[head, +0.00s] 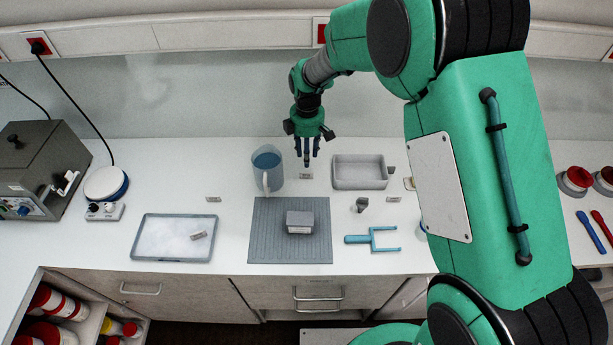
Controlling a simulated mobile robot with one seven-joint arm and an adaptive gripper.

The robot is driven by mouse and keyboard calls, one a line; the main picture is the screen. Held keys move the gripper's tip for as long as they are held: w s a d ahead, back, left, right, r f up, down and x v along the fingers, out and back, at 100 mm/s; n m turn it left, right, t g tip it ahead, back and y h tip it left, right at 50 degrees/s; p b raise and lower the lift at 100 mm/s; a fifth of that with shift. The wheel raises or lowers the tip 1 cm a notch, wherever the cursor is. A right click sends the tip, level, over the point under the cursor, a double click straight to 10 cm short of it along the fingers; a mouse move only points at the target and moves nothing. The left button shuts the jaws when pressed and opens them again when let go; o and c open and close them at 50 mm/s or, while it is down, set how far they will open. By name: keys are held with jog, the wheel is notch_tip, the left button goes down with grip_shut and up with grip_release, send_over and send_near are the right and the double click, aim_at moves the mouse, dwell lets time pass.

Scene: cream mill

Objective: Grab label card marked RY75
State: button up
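Several small label cards lie on the white counter. One card (306,175) is just below my gripper's fingertips, one (213,199) is left of the grey mat, and one (394,199) is right of it. Their print is too small to read, so I cannot tell which is RY75. My gripper (307,157) points down at the back of the counter, between the blue jug and the grey bin. Its fingers are spread, with nothing seen between them. I cannot tell how far above the card they are.
A blue jug (267,172) stands left of my gripper, a grey bin (360,174) right. A grey block (300,221) sits on the ribbed mat (265,240). A tray (150,251) holds a small greyish item (198,236). A blue fork-shaped tool (373,239) lies right of the mat.

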send_over(306, 175)
jog(key=shift+w+d+f, duration=0.1)
jog(key=shift+w+f, duration=0.05)
jog(key=shift+f, duration=1.1)
jog(key=shift+w+d+f, duration=0.1)
jog(key=shift+w+f, duration=0.05)
jog(key=shift+f, duration=1.1)
jog(key=shift+f, duration=0.1)
jog(key=shift+w+a+f+b, duration=0.1)
jog(key=shift+f+b, duration=0.45)
jog(key=shift+f, duration=1.9)
grip_shut()
